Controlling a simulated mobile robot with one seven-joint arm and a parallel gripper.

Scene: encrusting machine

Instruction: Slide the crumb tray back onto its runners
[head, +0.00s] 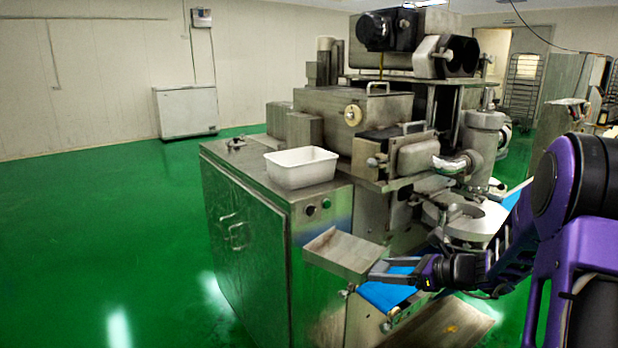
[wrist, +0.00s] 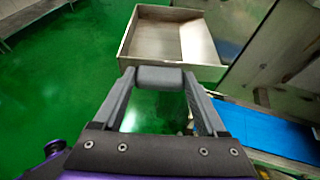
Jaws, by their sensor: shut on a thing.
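The crumb tray (head: 343,253) is a shallow metal tray with low walls, held out in the air in front of the machine's cabinet in the head view. In the wrist view the tray (wrist: 165,42) is just beyond my fingertips. My gripper (head: 380,272) is shut on the tray's near side; in the wrist view its fingers (wrist: 158,78) meet at a grey grip piece there. The tray is above and beside the end of the blue belt (head: 385,293). I cannot make out the runners in either view.
The steel encrusting machine (head: 385,110) stands behind the tray. A white bin (head: 302,167) sits on its cabinet (head: 255,225). Another metal tray or chute (head: 440,328) lies low below the belt. Green floor (head: 110,230) is free at left.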

